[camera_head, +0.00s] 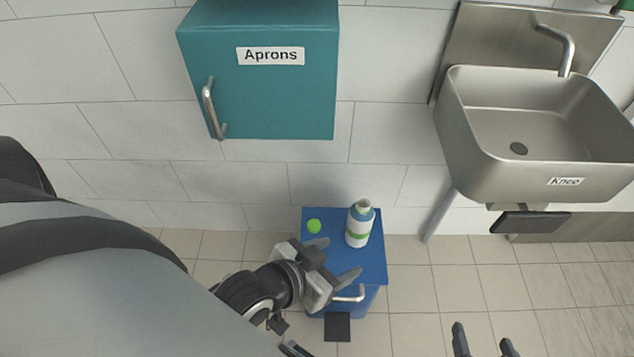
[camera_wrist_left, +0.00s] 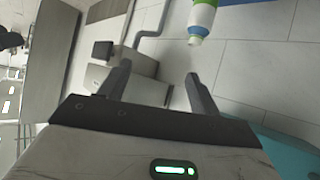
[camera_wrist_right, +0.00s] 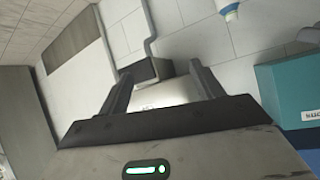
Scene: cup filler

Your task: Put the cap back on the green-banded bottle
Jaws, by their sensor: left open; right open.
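The green-banded bottle (camera_head: 359,225), white and blue with an uncapped neck, stands upright on the blue cabinet (camera_head: 335,245). Its neck end shows at the top of the left wrist view (camera_wrist_left: 203,16); part of it shows at the top of the right wrist view (camera_wrist_right: 228,9). The bright green cap (camera_head: 314,226) lies on the cabinet top, left of the bottle. My left gripper (camera_head: 333,267) is open and empty, in front of the cap and bottle in the head view, touching neither. My right gripper (camera_head: 483,339) is open and empty at the lower right, well away from the cabinet.
A teal "Aprons" cabinet (camera_head: 270,95) hangs on the tiled wall above. A steel sink (camera_head: 540,130) labelled "Knee" is at the right, with a dark knee plate (camera_head: 528,222) below. A dark pedal (camera_head: 337,327) is at the blue cabinet's base. The floor between cabinet and sink is clear.

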